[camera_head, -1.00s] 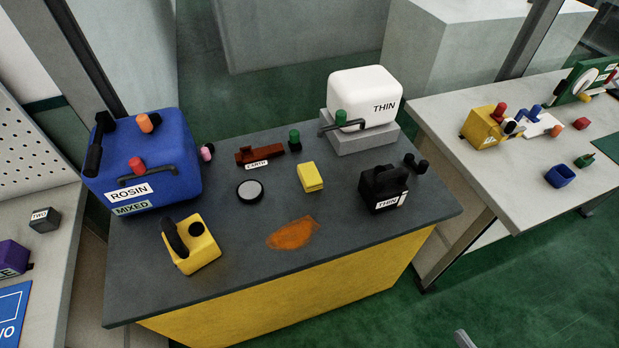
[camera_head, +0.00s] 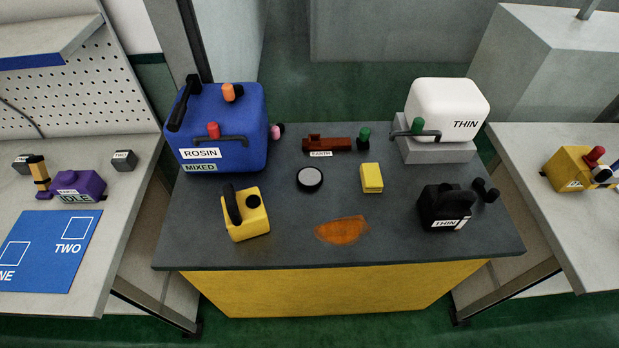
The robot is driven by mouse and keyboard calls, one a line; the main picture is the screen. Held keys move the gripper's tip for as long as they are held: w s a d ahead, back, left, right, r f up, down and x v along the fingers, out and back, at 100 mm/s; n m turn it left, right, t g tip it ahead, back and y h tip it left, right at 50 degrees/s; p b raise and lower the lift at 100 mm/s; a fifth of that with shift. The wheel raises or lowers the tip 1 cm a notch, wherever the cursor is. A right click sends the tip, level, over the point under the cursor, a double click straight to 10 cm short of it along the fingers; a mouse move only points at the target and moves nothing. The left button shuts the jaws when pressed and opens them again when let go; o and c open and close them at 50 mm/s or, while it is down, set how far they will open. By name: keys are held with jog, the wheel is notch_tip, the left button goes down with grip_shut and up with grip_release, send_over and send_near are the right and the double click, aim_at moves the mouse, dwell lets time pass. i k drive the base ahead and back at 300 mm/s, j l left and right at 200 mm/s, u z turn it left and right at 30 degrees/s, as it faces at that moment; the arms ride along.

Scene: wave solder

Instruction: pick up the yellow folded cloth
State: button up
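The yellow folded cloth (camera_head: 371,178) looks like a small yellow block. It lies on the dark grey top of the yellow-sided bench (camera_head: 290,246), right of centre. It is between the round black-rimmed disc and the black THIN container, touching neither. My gripper is not in view.
Around it stand a blue ROSIN container (camera_head: 222,130), a white THIN tank (camera_head: 447,105), a black THIN can (camera_head: 444,208), a yellow can (camera_head: 246,214), a disc (camera_head: 309,179) and a red EARTH piece (camera_head: 327,144). An orange stain (camera_head: 342,230) marks the front. Side tables flank the bench.

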aim_at(370, 177)
jog(key=i+j, duration=0.25)
jog(key=j, duration=0.2)
jog(key=i+j, duration=0.25)
jog(key=j, duration=0.15)
jog(key=i+j, duration=0.25)
jog(key=j, duration=0.2)
jog(key=l+z, duration=0.05)
